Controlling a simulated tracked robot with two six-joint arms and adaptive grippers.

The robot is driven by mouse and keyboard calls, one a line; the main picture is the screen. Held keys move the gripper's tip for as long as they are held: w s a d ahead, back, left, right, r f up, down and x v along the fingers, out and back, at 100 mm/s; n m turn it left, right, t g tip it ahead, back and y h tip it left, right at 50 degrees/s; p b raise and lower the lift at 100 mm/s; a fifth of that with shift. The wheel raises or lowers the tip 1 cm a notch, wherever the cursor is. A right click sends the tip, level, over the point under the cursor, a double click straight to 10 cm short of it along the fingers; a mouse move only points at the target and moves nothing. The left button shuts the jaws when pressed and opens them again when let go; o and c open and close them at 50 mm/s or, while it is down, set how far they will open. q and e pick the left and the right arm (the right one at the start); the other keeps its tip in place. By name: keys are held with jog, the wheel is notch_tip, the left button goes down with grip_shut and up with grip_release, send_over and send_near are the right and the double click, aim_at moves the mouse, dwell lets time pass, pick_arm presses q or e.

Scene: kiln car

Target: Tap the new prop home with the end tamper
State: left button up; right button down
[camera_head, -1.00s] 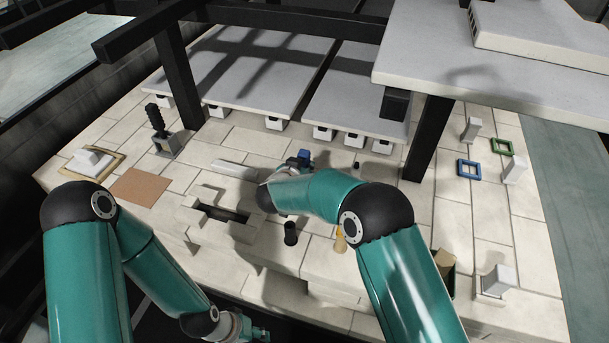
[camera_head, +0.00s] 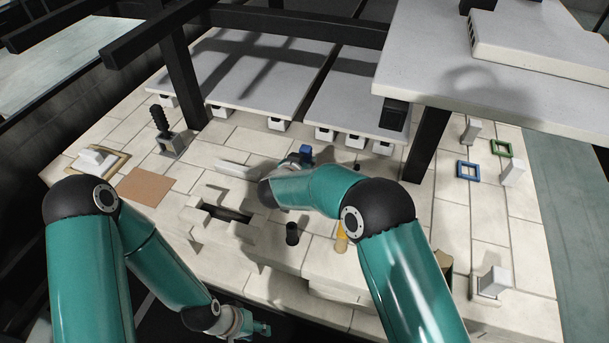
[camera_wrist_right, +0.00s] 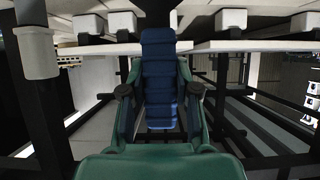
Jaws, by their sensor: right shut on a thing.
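My right gripper (camera_wrist_right: 160,95) is shut on a blue ribbed handle (camera_wrist_right: 159,75), seen in the right wrist view, which looks like the end tamper's. A bit of blue (camera_head: 306,151) shows past my right wrist in the head view; the tamper's working end is hidden. White props (camera_head: 277,125) stand in a row under the front edges of the grey shelves. I cannot tell which is the new one, or whether the tamper touches any. My left gripper (camera_head: 259,328) is low at the front, away from the props; its jaws are too small to read.
Black posts (camera_head: 427,145) and beams frame the shelves. A raised slab (camera_head: 400,70) overhangs at right. A slotted pale block (camera_head: 225,212), a dark cylinder (camera_head: 292,233) and a yellow piece (camera_head: 341,238) stand near my right forearm. Blue (camera_head: 468,170) and green (camera_head: 502,148) frames lie at right.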

aim_at(305, 148)
jog(key=shift+r+p, duration=2.05)
jog(key=shift+r, duration=0.25)
jog(key=shift+r, duration=0.1)
jog(key=shift+r+p, duration=2.45)
